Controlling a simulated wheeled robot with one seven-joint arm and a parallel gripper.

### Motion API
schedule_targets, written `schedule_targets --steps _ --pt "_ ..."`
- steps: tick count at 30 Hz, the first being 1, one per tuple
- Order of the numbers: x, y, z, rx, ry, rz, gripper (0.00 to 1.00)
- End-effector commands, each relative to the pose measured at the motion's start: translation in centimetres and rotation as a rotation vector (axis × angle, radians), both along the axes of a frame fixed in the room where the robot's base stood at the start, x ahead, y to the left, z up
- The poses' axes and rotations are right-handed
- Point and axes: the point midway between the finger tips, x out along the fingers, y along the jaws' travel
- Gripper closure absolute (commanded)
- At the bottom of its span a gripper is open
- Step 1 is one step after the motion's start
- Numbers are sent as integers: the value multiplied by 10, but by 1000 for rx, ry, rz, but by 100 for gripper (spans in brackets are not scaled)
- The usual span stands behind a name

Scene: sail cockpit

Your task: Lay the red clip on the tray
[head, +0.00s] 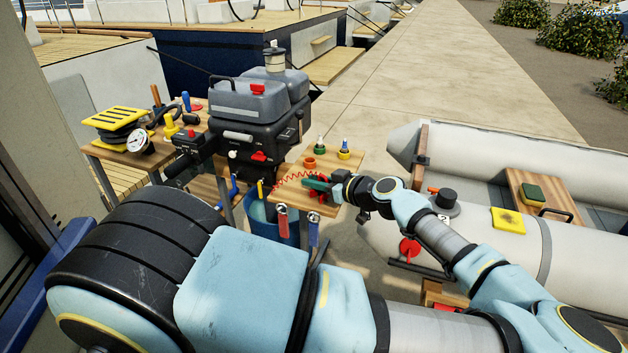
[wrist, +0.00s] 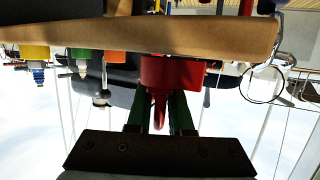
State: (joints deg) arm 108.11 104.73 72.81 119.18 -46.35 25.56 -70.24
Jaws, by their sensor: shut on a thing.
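My gripper (head: 321,184) is at the right edge of a small wooden table (head: 284,196); it also shows in the wrist view (wrist: 158,112). Its two green fingers are shut on the narrow tab of a red clip (wrist: 172,73). The clip's wider body lies beyond the fingertips, close against the wooden board (wrist: 215,35) in the wrist view, where the scene appears upside down. I cannot tell whether the clip touches the board. No separate tray can be made out with certainty.
A red coiled cord (head: 291,176) runs from the black outboard motor (head: 262,130) toward my gripper. Orange (head: 310,163), green (head: 320,149) and yellow (head: 344,154) holders stand on the table's back part. Red (head: 282,222) and blue (head: 313,230) handles hang at its front. A grey inflatable boat (head: 480,240) lies right.

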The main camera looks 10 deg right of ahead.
Motion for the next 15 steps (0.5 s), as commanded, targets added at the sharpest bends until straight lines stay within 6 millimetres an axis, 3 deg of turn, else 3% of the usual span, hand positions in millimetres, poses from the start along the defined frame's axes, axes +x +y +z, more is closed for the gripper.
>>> schedule_targets --steps 4,5,6,12,15 --pt "0 0 -4 0 0 0 100" --pt "0 0 -3 0 0 0 80" --pt "0 0 -2 1 -1 0 75" --pt "0 0 -2 0 0 0 53" --pt "0 0 -2 0 0 0 51"
